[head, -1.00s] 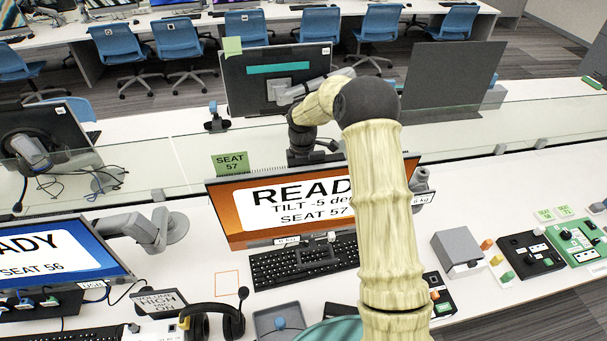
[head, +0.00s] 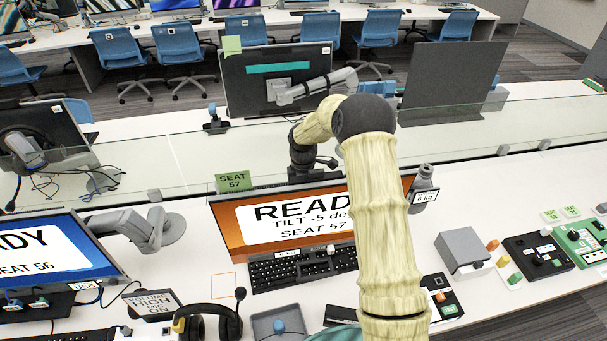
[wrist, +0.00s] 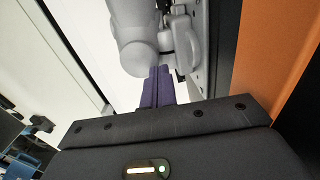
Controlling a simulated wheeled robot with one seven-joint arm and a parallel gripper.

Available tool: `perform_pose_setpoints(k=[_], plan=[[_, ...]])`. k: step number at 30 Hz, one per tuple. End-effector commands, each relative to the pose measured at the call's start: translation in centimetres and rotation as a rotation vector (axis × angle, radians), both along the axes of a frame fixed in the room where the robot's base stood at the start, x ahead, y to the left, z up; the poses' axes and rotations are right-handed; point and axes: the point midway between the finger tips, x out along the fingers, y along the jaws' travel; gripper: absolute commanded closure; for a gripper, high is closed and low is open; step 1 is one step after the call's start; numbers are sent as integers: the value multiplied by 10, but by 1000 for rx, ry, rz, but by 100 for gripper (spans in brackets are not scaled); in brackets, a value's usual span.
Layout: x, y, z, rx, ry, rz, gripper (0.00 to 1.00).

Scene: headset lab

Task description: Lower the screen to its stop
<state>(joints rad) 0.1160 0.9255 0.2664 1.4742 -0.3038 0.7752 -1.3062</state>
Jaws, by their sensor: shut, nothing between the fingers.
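The Seat 57 screen (head: 285,222) is orange with a white panel reading "READY", "TILT -5" and "SEAT 57". Its lower edge is just behind the keyboard in the head view, and my arm covers its right part. A strip of its orange face also shows in the wrist view (wrist: 278,55). My gripper reaches down over the screen's top edge; its fingers are hidden there in the head view. In the wrist view my gripper (wrist: 163,72) is shut and empty, its purple fingers close to a grey rounded stand part (wrist: 140,40). Whether they touch is unclear.
A black keyboard (head: 290,272) lies before the screen. A grey weight marked "6 kg" (head: 423,178) stands right. The blue Seat 56 screen (head: 55,250) and its grey arm (head: 135,228) are left. A glass divider (head: 180,155) runs behind. A headset (head: 205,322) lies in front.

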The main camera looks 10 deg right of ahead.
Motion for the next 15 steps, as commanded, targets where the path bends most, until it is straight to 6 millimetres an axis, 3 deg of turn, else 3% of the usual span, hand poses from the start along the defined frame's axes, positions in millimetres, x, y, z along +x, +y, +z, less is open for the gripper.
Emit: perform_pose_setpoints(k=[2,15], plan=[[-5,-3,-4,-5,17,-2,100],[-3,1,47,-2,-3,1,100]])
